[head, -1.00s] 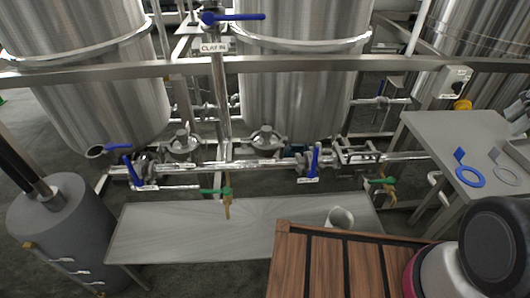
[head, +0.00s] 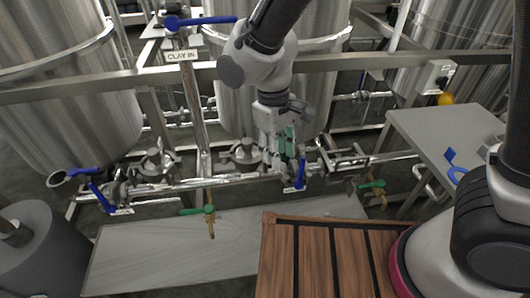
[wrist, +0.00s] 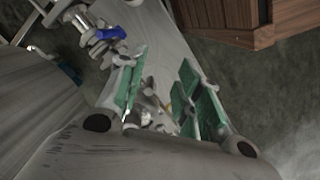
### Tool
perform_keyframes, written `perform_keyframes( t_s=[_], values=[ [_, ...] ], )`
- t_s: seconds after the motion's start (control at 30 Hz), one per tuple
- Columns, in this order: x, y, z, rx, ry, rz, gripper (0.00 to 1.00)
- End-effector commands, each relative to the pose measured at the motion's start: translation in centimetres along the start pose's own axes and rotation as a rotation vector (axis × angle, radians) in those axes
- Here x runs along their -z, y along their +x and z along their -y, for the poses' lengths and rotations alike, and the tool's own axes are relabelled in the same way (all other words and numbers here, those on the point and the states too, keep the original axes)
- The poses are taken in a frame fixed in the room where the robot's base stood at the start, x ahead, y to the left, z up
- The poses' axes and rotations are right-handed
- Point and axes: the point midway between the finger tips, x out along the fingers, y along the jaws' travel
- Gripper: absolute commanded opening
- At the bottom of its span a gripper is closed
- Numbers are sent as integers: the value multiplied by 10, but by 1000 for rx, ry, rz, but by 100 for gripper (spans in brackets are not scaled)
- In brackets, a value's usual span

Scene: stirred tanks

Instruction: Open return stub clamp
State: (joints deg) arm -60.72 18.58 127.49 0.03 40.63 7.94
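My gripper (head: 287,140) reaches down from the upper middle to the low pipework in front of the centre tank. In the wrist view its two green-padded fingers (wrist: 160,95) stand apart. Pale metal fittings (wrist: 152,108) show between and beyond the fingers, partly hidden; I cannot tell whether they touch the pads. I cannot clearly make out the return stub clamp or whether it is shut. A blue-handled valve (head: 301,174) is just beside the gripper on the pipe run (head: 240,181).
A steel rail (head: 130,86) crosses above the pipes. Another blue-handled valve (head: 102,196) is at left, with green-handled taps (head: 197,210) below the pipe. A grey drum (head: 40,255) stands front left, a steel table (head: 440,125) at right. A low grey tray (head: 150,250) lies beneath.

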Motion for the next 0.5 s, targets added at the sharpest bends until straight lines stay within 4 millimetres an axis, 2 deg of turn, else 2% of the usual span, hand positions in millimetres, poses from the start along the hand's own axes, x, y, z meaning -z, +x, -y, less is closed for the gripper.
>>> perform_keyframes(
  t_s=[0.03, 0.13, 0.27, 0.5],
  values=[
    [15, 0, 0, 5, 20, -32, 35],
    [33, -8, 2, 15, 49, -93, 35],
    [38, -2, 3, 20, 75, -115, 35],
    [42, 36, 3, 20, 78, -111, 35]
  ],
)
